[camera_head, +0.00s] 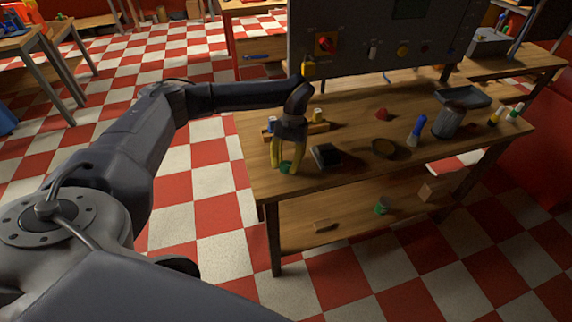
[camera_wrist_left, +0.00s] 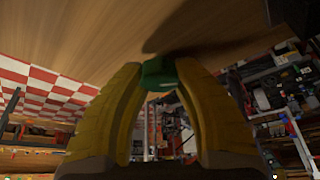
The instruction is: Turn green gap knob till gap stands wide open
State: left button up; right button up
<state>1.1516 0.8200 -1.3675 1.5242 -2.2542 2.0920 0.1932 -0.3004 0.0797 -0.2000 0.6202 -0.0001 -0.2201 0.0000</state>
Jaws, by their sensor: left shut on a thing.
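The green knob (camera_head: 287,168) is near the front left corner of the wooden workbench (camera_head: 350,178). My left gripper (camera_head: 287,163) points down at it with yellow fingers on either side. In the left wrist view the green knob (camera_wrist_left: 158,75) sits between the two yellow fingertips, and the gripper (camera_wrist_left: 160,78) is shut on it. The fingers cover the knob's sides. I cannot make out the gap or how wide it stands. My right gripper is not in view.
A dark box (camera_head: 326,157) stands close to the right of the gripper. A wooden block (camera_head: 315,129) with small pegs lies behind it. A dark round dish (camera_head: 384,148), blue-handled tool (camera_head: 417,130) and grey cylinder (camera_head: 449,121) stand farther right. A grey control panel (camera_head: 375,35) rises behind.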

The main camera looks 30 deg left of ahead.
pick_arm(q)
jog(key=m+y, duration=0.1)
jog(key=m, duration=0.3)
jog(key=shift+s+m+y, duration=0.1)
jog(key=shift+m+y, duration=0.2)
jog(key=shift+y, duration=0.1)
jog(key=shift+f+m+y, duration=0.1)
jog(key=shift+m+y, duration=0.6)
jog(key=shift+m, duration=1.1)
jog(key=o, duration=1.3)
jog(key=v, duration=1.2)
jog(key=shift+s, duration=0.25)
jog(key=shift+d, duration=0.1)
